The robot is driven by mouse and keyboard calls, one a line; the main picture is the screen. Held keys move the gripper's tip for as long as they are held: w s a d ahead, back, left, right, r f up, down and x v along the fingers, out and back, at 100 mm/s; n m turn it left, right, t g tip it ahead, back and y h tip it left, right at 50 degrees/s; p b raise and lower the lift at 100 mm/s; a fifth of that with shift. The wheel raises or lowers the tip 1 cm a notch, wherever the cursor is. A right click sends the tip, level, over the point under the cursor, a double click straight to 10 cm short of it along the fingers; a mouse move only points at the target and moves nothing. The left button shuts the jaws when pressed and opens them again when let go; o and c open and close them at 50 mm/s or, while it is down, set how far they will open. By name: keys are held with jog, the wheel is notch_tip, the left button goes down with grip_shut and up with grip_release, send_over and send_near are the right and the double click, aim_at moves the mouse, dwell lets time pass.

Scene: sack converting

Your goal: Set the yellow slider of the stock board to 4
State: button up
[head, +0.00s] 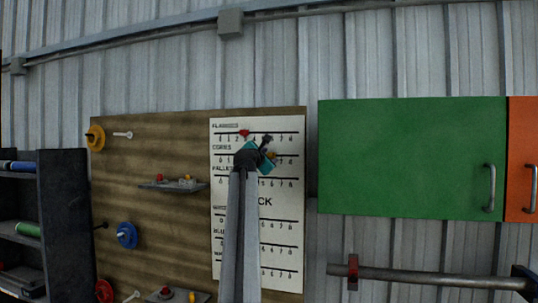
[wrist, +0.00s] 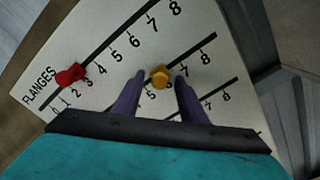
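The stock board (head: 230,200) is a white panel with several numbered slider rows. The yellow slider (wrist: 160,76) sits on its second row, near the printed 5 and 6; the exact mark is hard to read. It also shows in the head view (head: 273,155), beside my gripper. My gripper (wrist: 160,77) is open, with one dark finger on each side of the yellow slider. A small gap shows on both sides. Part of the numbers on that row is hidden by the fingers and the teal gripper body.
A red slider (wrist: 70,75) sits on the FLANGES row near 2. A green cabinet (head: 410,155) is at the right. Pegs and small shelves (head: 172,186) are on the brown panel at the left. A dark rack (head: 65,220) stands at far left.

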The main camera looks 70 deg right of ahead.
jog(key=shift+d, duration=0.85)
grip_shut()
